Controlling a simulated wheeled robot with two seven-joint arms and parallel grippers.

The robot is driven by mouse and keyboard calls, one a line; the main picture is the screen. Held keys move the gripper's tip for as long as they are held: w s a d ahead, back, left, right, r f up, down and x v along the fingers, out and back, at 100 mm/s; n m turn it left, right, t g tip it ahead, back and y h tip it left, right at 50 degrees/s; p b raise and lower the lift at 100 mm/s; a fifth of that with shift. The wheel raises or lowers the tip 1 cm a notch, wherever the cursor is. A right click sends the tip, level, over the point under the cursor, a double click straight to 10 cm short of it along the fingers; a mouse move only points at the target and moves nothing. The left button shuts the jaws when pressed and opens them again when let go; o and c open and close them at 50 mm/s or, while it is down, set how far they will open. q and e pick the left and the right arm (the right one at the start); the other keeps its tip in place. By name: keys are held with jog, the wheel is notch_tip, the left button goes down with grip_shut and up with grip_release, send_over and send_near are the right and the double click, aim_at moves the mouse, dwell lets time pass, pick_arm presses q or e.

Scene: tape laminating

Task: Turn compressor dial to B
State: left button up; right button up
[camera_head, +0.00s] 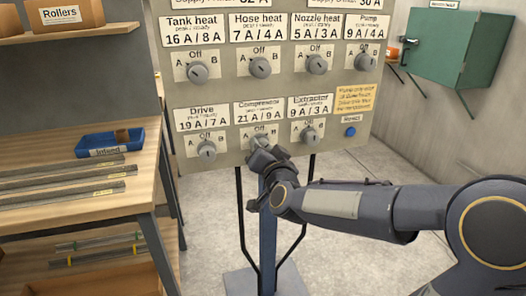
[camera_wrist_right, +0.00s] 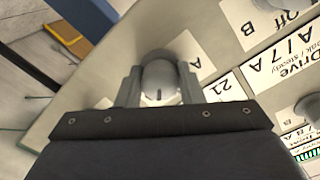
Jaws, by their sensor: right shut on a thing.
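The compressor dial (camera_head: 260,141) is in the middle of the bottom row of the control panel (camera_head: 228,100), under the label "Compressor 21 A / 9 A". My right gripper (camera_head: 262,150) is at this dial and covers most of it in the head view. In the right wrist view the round grey dial (camera_wrist_right: 159,80) sits between the two fingers of my right gripper (camera_wrist_right: 160,90), which are shut on it. A dark mark shows on the dial's face. Its setting is hard to read because the gripper hides it. My left gripper is not in view.
The drive dial (camera_head: 207,150) and extractor dial (camera_head: 309,136) stand close on either side. A blue reset button (camera_head: 350,131) is at the right. A wooden bench (camera_head: 120,190) with a blue tray (camera_head: 110,143) stands left. A green cabinet (camera_head: 455,50) hangs at the back right.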

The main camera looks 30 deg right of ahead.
jog(key=shift+r, duration=0.15)
jog(key=o, duration=0.9)
jog(key=shift+c, duration=0.2)
jog(key=shift+o, duration=0.7)
jog(key=shift+w, duration=0.15)
jog(key=p+v, duration=0.1)
jog(key=v, duration=0.7)
